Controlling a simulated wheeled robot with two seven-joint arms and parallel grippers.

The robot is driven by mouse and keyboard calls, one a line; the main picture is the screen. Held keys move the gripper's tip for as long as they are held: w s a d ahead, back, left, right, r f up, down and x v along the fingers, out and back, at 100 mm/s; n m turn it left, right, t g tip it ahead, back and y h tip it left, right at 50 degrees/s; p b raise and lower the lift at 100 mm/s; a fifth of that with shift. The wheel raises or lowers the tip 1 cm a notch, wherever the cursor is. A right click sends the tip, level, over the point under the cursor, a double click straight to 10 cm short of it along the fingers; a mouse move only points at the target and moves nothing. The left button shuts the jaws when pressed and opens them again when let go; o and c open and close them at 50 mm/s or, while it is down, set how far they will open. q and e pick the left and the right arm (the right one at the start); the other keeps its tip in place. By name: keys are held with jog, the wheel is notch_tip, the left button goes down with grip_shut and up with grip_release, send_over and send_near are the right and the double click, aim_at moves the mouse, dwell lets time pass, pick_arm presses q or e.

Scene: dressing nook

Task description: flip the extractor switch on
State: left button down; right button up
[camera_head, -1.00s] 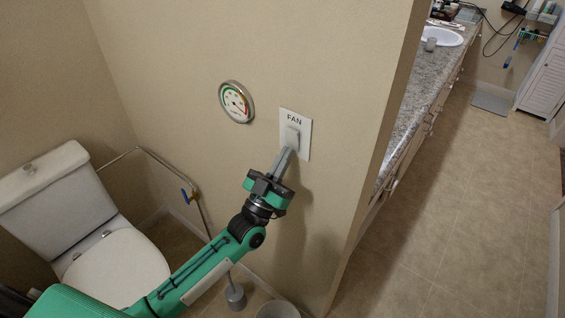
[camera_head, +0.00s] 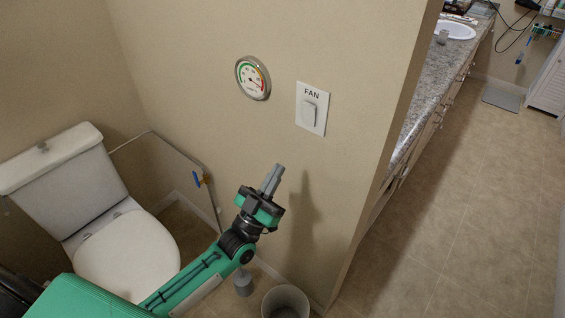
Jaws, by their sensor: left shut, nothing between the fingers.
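The extractor switch (camera_head: 309,113) is a pale rocker on a white wall plate marked FAN (camera_head: 312,93), on the beige wall right of the round gauge. It is in full view with nothing touching it. Which way the rocker is tipped is hard to tell. My left gripper (camera_head: 275,170) is shut and empty, below and a little left of the plate, apart from it, with its fingers pointing up. My right gripper is not in view.
A round gauge (camera_head: 253,78) hangs left of the plate. A toilet (camera_head: 125,250) stands at left, with a pipe and blue-handled valve (camera_head: 198,181) beside it. A bin (camera_head: 285,302) stands below. The wall ends at right, before a granite counter (camera_head: 440,75) and open floor.

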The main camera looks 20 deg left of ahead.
pick_arm(q)
jog(key=shift+v, duration=0.9)
jog(key=shift+w+f, duration=0.1)
jog(key=shift+f, duration=0.05)
